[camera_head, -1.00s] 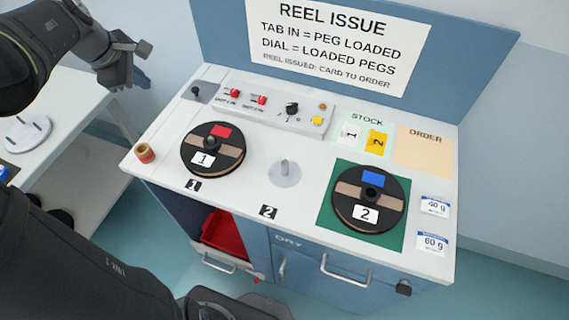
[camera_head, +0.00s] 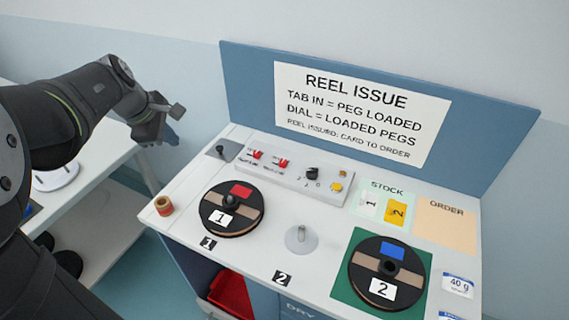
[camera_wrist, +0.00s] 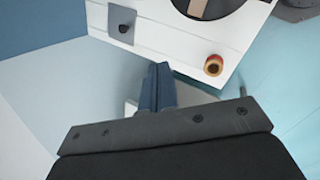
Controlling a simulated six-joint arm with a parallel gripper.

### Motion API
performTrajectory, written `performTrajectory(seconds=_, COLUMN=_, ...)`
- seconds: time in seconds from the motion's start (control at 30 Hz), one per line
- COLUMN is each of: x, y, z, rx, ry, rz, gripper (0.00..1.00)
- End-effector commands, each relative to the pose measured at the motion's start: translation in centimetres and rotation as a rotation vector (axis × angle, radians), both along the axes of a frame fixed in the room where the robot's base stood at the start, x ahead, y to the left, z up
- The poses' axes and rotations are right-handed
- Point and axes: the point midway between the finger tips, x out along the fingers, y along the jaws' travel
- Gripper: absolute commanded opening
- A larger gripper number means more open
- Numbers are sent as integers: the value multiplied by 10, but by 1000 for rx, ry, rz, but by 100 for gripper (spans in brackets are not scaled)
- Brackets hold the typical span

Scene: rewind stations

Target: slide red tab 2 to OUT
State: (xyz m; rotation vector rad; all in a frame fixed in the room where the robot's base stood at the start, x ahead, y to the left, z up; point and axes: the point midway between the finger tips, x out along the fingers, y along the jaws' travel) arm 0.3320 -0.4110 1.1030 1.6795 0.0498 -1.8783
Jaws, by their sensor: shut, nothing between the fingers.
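Two red tabs sit side by side in slots on the white control panel; the right one (camera_head: 282,162) appears to be red tab 2, the left one (camera_head: 257,154) tab 1. The small slot labels under them are hard to read. Both tabs look to be at similar positions in their slots. My gripper (camera_head: 173,137) is left of the panel, above the back left of the bench, apart from the tabs. In the wrist view my gripper's blue fingers (camera_wrist: 157,72) are together and empty. The tabs do not show in the wrist view.
The panel also has a black dial (camera_head: 312,172) and a yellow button (camera_head: 336,187). Reel 1 (camera_head: 215,230) is at place 1; the peg (camera_head: 299,238) at place 2 is bare. Reel 2 (camera_head: 366,262) lies on a green mat. A black knob (camera_head: 220,149) stands left of the panel.

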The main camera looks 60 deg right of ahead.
Motion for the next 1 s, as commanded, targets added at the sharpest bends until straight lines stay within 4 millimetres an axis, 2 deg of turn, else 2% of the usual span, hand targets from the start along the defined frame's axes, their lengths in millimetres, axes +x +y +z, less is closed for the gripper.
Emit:
performTrajectory(seconds=0.4, x=0, y=0, z=0, rx=0, ry=0, rz=0, gripper=0)
performTrajectory(seconds=0.57, x=-5, y=-11, z=0, rx=15, ry=3, rz=-27, gripper=31)
performTrajectory(seconds=0.6, x=-9, y=-20, z=0, rx=28, ry=3, rz=-47, gripper=39)
performTrajectory(seconds=0.63, x=-13, y=-29, z=1, rx=39, ry=5, rz=-67, gripper=42)
performTrajectory(seconds=0.77, x=-42, y=-79, z=1, rx=119, ry=4, rz=-180, gripper=42)
performTrajectory(seconds=0.9, x=-87, y=-136, z=1, rx=224, ry=-18, rz=-305, gripper=42)
performTrajectory(seconds=1.0, x=-121, y=-170, z=-1, rx=294, ry=-44, rz=-374, gripper=42)
